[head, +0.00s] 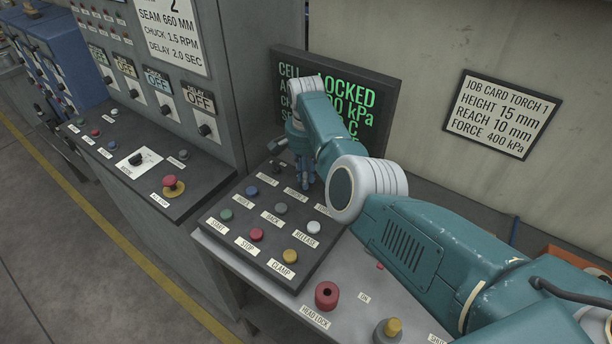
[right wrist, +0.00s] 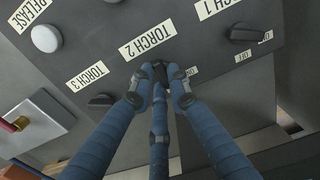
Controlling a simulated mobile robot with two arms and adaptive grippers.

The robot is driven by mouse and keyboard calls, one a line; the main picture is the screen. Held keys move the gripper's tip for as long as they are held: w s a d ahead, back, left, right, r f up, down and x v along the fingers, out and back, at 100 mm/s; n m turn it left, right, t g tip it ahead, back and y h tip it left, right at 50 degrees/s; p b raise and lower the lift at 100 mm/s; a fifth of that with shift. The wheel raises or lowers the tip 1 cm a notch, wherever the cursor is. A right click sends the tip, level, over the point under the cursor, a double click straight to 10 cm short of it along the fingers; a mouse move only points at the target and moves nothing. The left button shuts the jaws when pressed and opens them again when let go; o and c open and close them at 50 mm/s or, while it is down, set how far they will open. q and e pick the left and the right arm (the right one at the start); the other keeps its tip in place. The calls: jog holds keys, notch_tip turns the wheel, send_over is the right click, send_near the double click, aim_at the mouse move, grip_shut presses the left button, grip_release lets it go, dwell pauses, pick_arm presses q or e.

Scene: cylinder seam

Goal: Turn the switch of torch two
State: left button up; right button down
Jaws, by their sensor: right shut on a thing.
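The black switch of torch two (right wrist: 159,68) sits below its TORCH 2 label in the right wrist view. My right gripper (right wrist: 160,80) is shut on it, with blue fingers around it that hide most of it, so I cannot tell which way it points. My left gripper is in neither view.
The torch 1 switch (right wrist: 247,33) and torch 3 switch (right wrist: 101,100) flank the gripper. A white release button (right wrist: 46,38) is close by. A screen (head: 375,91) with green text stands behind the arm. A red head lock knob (head: 327,295) is at the front.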

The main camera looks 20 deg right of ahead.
jog(key=shift+r, duration=0.1)
dwell(0.3)
jog(key=c, duration=1.7)
grip_release()
jog(key=shift+o, duration=0.2)
notch_tip(320, 180, up, 12)
